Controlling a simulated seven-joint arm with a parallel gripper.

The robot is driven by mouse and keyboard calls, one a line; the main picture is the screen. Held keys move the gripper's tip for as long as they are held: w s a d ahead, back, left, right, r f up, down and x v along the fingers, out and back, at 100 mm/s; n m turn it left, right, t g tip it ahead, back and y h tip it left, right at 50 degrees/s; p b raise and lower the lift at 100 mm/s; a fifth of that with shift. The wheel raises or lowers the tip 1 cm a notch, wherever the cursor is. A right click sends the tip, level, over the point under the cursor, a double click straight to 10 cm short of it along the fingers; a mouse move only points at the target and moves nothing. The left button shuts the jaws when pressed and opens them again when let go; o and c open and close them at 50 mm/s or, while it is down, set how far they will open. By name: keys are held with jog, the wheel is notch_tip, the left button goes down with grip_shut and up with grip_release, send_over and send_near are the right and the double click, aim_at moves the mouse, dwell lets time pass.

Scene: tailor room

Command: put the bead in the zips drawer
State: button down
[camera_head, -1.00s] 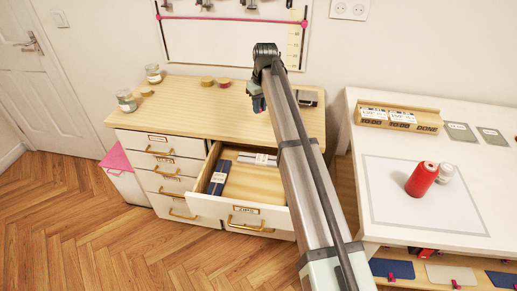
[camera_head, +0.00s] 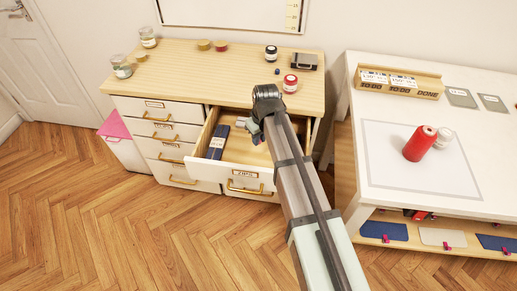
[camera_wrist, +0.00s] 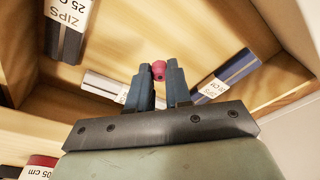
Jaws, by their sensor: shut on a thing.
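The bead (camera_wrist: 159,70) is a small pinkish-red ball, seen in the wrist view between my fingertips. My gripper (camera_wrist: 158,80) is shut on it. In the head view my gripper (camera_head: 256,132) is over the open zips drawer (camera_head: 215,172), towards its right side, and the bead cannot be made out there. The drawer has a white front with a ZIPS label and a brass handle, and a bare wooden floor in the middle. In the wrist view the bead is above the drawer's inside; its exact height is hard to tell.
A dark blue zip pack (camera_head: 218,141) lies at the drawer's left; pale packs (camera_wrist: 105,88) lie further in. The cabinet top (camera_head: 190,75) holds jars, a blue bead (camera_head: 277,71) and a dark box (camera_head: 303,62). A white table (camera_head: 380,140) stands to the right.

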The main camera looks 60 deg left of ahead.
aim_at(258, 156)
jog(key=shift+f, duration=3.7)
jog(key=c, duration=1.1)
grip_release()
jog(key=shift+f, duration=0.1)
jog(key=shift+o, duration=0.2)
notch_tip(258, 156, up, 12)
jog(key=d, duration=0.1)
jog(key=shift+d, duration=0.4)
